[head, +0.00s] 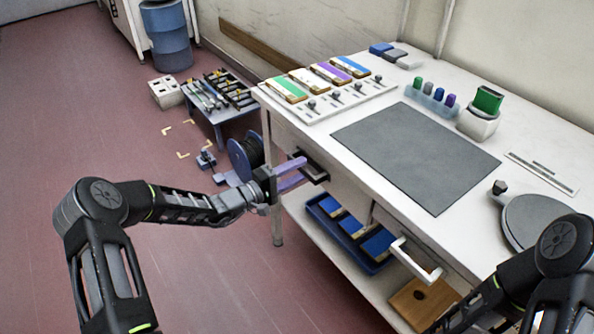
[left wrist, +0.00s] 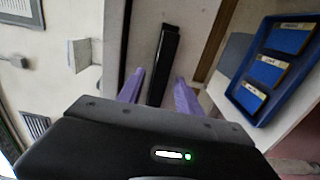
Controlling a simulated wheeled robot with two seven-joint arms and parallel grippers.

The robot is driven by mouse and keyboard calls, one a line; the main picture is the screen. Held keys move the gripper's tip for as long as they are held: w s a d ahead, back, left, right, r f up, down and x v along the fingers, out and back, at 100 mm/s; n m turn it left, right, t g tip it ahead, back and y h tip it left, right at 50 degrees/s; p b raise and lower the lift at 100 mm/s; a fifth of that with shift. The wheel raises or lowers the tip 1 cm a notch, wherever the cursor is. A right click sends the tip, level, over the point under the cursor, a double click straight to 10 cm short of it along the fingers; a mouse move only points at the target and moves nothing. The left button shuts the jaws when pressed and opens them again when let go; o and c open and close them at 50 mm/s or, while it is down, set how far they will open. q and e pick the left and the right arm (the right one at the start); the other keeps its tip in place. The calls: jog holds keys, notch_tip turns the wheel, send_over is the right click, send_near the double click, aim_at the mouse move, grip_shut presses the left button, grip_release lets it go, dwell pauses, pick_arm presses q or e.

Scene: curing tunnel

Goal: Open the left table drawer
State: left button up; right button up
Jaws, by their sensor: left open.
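The white table (head: 455,208) stands at the right in the head view. Its left drawer has a dark handle (head: 318,174) on the front side, below the tabletop. My left gripper (head: 291,172) has purple fingers and is open at this handle. In the left wrist view the dark handle (left wrist: 163,62) shows as a long bar, lined up between the two spread fingers (left wrist: 160,92). I cannot tell how deep between the fingers it lies. The drawer looks closed, but the gripper partly covers it. My right arm is at the lower right; its gripper is out of view.
A second drawer handle, white (head: 415,260), sticks out farther right. Below, a blue tray (head: 345,238) with blue packs stands on the lower shelf (head: 335,277). The floor at left is clear.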

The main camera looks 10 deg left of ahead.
pick_arm(q)
grip_shut()
dwell(0.5)
dwell(1.0)
